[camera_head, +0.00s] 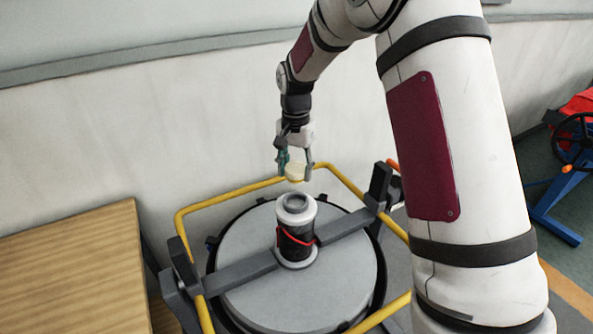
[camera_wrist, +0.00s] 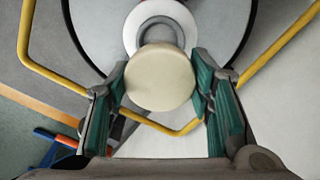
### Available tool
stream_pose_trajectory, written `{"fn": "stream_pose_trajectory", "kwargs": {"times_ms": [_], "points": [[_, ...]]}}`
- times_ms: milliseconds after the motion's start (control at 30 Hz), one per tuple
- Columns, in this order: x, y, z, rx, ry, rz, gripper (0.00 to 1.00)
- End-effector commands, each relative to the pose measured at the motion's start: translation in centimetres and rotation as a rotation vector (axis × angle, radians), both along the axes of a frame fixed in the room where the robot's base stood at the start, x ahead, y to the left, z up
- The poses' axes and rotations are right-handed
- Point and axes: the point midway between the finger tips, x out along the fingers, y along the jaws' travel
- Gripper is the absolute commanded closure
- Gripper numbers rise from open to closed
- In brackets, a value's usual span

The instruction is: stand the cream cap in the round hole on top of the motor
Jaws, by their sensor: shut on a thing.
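My gripper (camera_head: 295,167) is shut on the cream cap (camera_head: 296,174) and holds it in the air, above the motor. In the wrist view the cap (camera_wrist: 160,77) is a round cream disc between the two green finger pads of my gripper (camera_wrist: 161,90). The motor (camera_head: 297,240) is a black upright cylinder with a pale ring on top and a red wire around it. The round hole (camera_head: 296,202) in its top shows below the cap, with a visible gap between them. In the wrist view the cap hides part of the motor's top (camera_wrist: 160,28).
The motor stands on a round grey tank lid (camera_head: 340,270) with a dark crossbar (camera_head: 240,272). A yellow rail (camera_head: 235,190) runs around the tank. A wooden table (camera_head: 75,265) stands at the left. A pale wall (camera_head: 130,130) is behind. Blue and red equipment (camera_head: 565,170) is at the far right.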

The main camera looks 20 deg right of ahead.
Motion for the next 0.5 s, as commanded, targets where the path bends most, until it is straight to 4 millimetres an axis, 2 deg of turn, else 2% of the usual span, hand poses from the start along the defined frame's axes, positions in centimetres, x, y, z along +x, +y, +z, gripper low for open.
{"fn": "stream_pose_trajectory", "kwargs": {"times_ms": [500], "points": [[0.0,0.0,-4.4,0.000,0.000,-0.002,0.71]]}}
